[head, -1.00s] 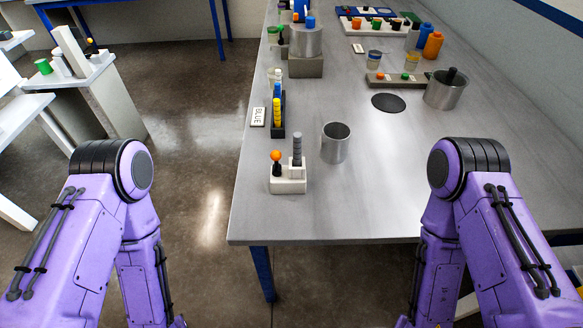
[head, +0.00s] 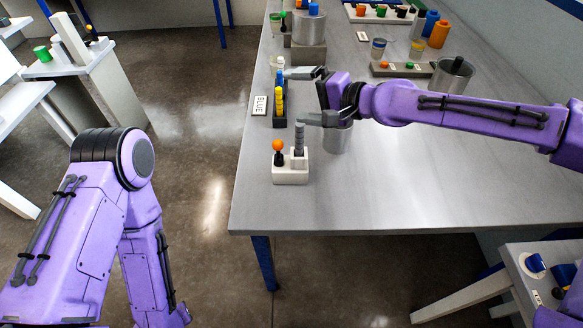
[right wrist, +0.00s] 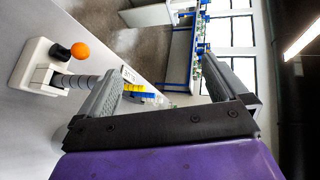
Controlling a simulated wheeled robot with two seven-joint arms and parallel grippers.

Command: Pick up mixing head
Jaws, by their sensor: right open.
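A grey ribbed rod (head: 299,139), which I take to be the mixing head, stands upright in a white holder (head: 290,177) near the table's left front edge. Beside it in the holder is a dark knob with an orange ball (head: 278,146). In the right wrist view the rod (right wrist: 76,81) and the holder (right wrist: 34,66) show at the left. My right gripper (head: 293,95) is open and empty, beyond the holder, with its near finger close to the rod's top in the picture. I cannot tell whether they touch. My left gripper is not in view.
A rack of yellow and blue pieces (head: 279,104) stands beyond the holder, next to a BLUE label (head: 260,105). A metal pot (head: 453,76) stands farther right. The table's front right is clear.

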